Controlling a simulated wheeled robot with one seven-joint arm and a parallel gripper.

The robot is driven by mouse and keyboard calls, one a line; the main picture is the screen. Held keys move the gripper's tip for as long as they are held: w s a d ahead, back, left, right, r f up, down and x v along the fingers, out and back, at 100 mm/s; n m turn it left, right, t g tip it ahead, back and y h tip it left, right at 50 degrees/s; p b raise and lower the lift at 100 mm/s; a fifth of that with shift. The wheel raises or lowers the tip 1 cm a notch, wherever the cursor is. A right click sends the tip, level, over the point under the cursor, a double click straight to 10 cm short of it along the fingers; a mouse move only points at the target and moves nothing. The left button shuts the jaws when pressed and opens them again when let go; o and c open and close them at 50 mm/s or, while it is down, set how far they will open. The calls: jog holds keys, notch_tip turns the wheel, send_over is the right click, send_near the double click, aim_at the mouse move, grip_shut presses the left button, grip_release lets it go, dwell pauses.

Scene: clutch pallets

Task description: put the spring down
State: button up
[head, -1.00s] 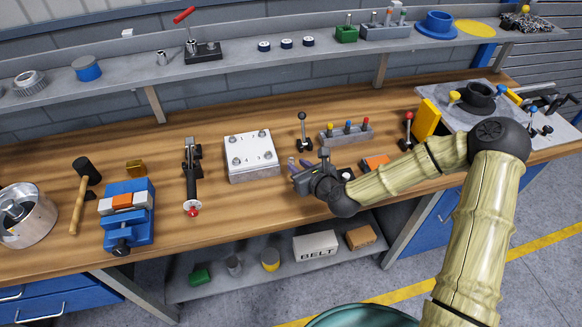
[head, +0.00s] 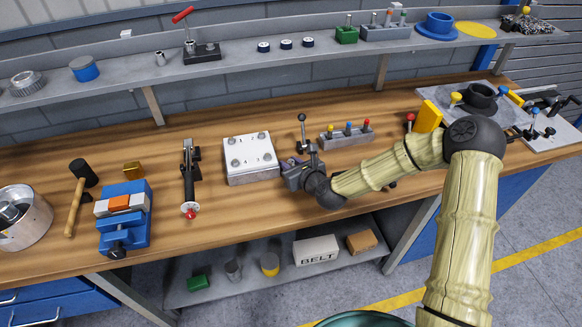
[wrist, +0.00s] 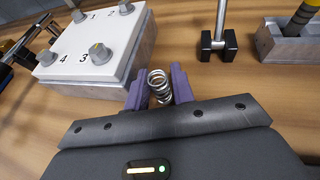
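The spring (wrist: 160,86) is a small silver coil. In the wrist view it sits between the two purple fingers of my gripper (wrist: 159,78), which close on it from both sides. In the head view my gripper (head: 288,164) is over the wooden bench, just right of the white-topped block, and the spring cannot be made out there. Whether the spring touches the bench is not clear.
The white-topped block with numbered knobs (head: 250,158) stands close to the left of my gripper. A black-knobbed lever (head: 303,133) and a block with coloured knobs (head: 346,135) stand behind and to the right. Bare wood (head: 240,205) lies in front.

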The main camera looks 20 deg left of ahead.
aim_at(292, 161)
grip_shut()
jog(key=shift+r, duration=0.1)
notch_tip(292, 161, up, 10)
jog(key=shift+f+b, duration=0.1)
jog(key=shift+b, duration=0.2)
dwell(0.3)
jog(key=shift+w, duration=0.1)
dwell(0.7)
